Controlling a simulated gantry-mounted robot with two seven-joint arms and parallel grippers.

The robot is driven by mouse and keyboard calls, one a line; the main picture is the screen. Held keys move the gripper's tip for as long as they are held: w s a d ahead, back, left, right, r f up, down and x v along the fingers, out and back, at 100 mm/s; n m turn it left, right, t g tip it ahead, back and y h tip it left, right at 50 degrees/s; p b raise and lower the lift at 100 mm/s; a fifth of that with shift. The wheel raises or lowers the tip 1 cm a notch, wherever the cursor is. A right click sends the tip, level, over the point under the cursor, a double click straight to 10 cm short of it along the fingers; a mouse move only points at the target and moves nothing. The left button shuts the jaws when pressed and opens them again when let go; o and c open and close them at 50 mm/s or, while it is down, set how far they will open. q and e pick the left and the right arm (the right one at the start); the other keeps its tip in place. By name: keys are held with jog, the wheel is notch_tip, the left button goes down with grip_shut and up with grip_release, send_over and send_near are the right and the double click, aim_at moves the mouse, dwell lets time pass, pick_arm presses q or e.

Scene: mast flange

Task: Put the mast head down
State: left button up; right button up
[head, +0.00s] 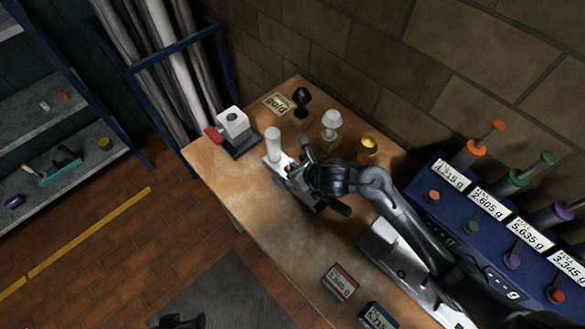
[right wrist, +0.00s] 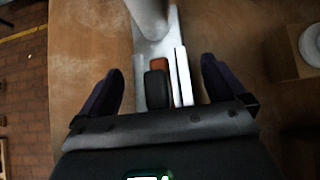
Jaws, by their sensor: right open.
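A pale post (head: 273,145) stands on a light metal base on the wooden table; I cannot tell for sure whether it is the mast head. In the right wrist view the post (right wrist: 148,14) rises from the base (right wrist: 140,75), which carries an orange block (right wrist: 160,64) and a black block (right wrist: 157,90). My right gripper (head: 293,168) is over this base. In its wrist view my right gripper (right wrist: 160,88) is open, with one dark finger on each side of the base and gaps between. A dark part at the bottom edge (head: 180,321) may be my left gripper; its jaws are unclear.
A white block on a dark stand with a red part (head: 233,122) is at the table's left corner. Black (head: 301,97), white (head: 332,120) and gold (head: 367,146) pieces stand along the back. A blue rack (head: 450,205) with coloured handles is at right. Labelled boxes (head: 340,282) lie at the front.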

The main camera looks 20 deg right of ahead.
jog(key=p+v, duration=0.7)
jog(key=v, duration=0.5)
